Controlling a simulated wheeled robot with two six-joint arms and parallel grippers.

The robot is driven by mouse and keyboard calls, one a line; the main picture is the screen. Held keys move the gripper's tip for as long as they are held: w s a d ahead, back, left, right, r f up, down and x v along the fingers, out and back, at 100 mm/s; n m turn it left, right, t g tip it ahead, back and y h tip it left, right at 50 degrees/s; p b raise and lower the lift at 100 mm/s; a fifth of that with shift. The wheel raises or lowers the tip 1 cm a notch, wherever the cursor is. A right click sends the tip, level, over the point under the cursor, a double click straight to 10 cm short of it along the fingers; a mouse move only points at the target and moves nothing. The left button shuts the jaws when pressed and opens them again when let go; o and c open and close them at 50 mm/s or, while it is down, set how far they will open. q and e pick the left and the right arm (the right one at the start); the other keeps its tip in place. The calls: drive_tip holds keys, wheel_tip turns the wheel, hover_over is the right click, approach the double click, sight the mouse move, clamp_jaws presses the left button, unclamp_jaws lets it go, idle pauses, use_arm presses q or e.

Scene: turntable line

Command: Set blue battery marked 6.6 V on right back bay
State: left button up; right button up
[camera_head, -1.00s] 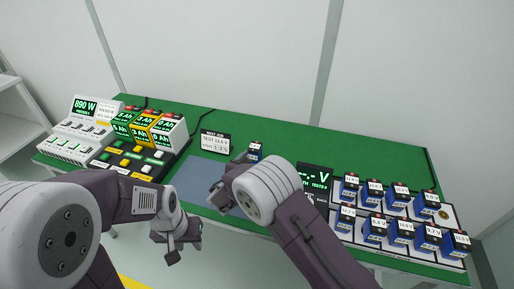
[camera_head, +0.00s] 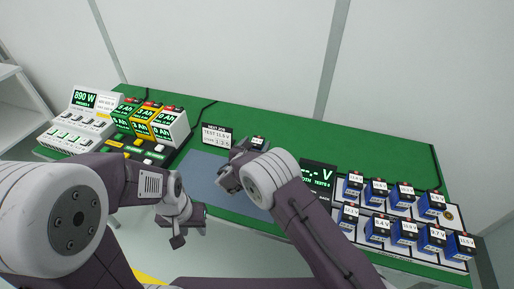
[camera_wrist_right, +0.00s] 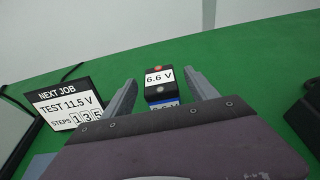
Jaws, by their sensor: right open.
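The blue battery marked 6.6 V (camera_wrist_right: 159,80) stands on the green table, its label facing up in the right wrist view. In the head view the battery (camera_head: 258,142) is partly hidden by my right arm. My right gripper (camera_wrist_right: 160,84) is open, its two fingers to either side of the battery with gaps showing. It also shows in the head view (camera_head: 232,168). My left gripper (camera_head: 186,226) hangs in front of the table's front edge; its finger opening is unclear. I cannot tell which place is the right back bay.
A white tray (camera_head: 449,253) at the right holds several blue batteries. A black tester (camera_head: 318,175) stands left of it. A NEXT JOB card (camera_head: 217,136) reads TEST 11.5 V. Labelled packs (camera_head: 170,128) stand at the left. A grey-blue mat (camera_head: 199,168) lies in the middle.

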sight(257, 141)
drive_tip(key=shift+x, duration=1)
drive_tip(key=shift+s, duration=0.2)
drive_tip(key=shift+c, duration=0.2)
drive_tip(key=c, duration=0.5)
clamp_jaws()
wheel_tip(257, 141, up, 4)
drive_tip(key=shift+w+r, duration=0.1)
drive_tip(key=s+d+r, duration=0.6)
drive_tip(key=d+r, duration=0.1)
drive_tip(key=d, duration=0.2)
drive_tip(key=shift+s+d+b, duration=0.15)
drive_tip(key=shift+d+b, duration=0.2)
drive_tip(key=shift+d, duration=0.05)
